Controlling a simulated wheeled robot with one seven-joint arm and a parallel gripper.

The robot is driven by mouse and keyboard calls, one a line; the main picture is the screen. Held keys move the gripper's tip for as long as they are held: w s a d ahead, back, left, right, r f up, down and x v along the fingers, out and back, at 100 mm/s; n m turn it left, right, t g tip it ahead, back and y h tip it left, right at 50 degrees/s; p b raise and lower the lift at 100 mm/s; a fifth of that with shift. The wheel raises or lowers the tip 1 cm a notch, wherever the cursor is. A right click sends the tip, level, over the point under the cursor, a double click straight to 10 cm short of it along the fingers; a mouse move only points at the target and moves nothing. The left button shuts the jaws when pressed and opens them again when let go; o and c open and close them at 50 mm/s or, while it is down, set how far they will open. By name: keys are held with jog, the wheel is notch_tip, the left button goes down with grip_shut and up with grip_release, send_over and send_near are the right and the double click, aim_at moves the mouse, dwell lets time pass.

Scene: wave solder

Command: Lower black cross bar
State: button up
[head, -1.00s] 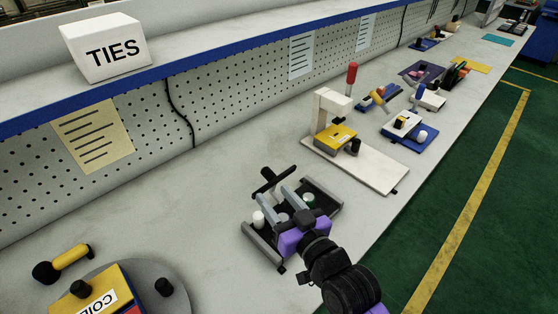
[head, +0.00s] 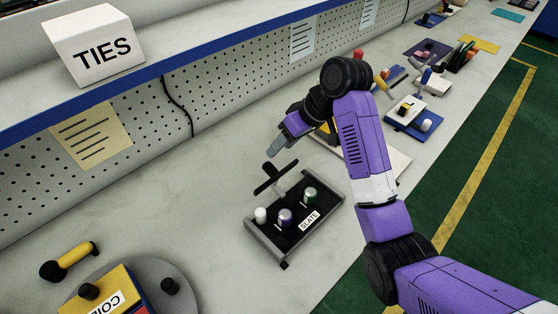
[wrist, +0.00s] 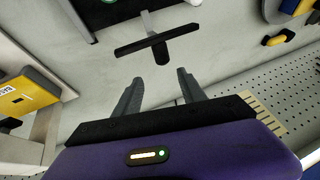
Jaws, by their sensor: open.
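The black cross bar (head: 275,177) sits on a grey arm at the back edge of a dark fixture tray (head: 263,243) labelled SLATE. It stands raised above the bench at the tray's back left corner. In the wrist view the cross bar (wrist: 140,44) lies across, just beyond my fingertips, with a short black stub below it. My gripper (wrist: 159,78) is open and empty, its two grey fingers apart and pointing toward the bar without touching it. In the head view my gripper (head: 281,144) is above and behind the bar, one finger plainly showing.
The tray holds a white peg (head: 261,214), a purple-grey cylinder (head: 285,217) and a green-topped cylinder (head: 310,195). A white-based yellow press is partly hidden behind my arm. A yellow-handled tool (head: 68,262) lies at left. A perforated back panel (head: 225,92) bounds the bench.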

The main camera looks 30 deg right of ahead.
aim_at(272, 166)
jog(key=shift+s+a+f+g, duration=0.1)
jog(key=shift+s+f+g, duration=0.2)
jog(key=shift+s+g, duration=0.35)
jog(key=shift+t, duration=0.25)
jog(key=x, duration=0.7)
jog(key=shift+a+f+p, duration=0.1)
jog(key=shift+f+p, duration=0.15)
jog(key=shift+p, duration=0.1)
grip_shut()
dwell(0.4)
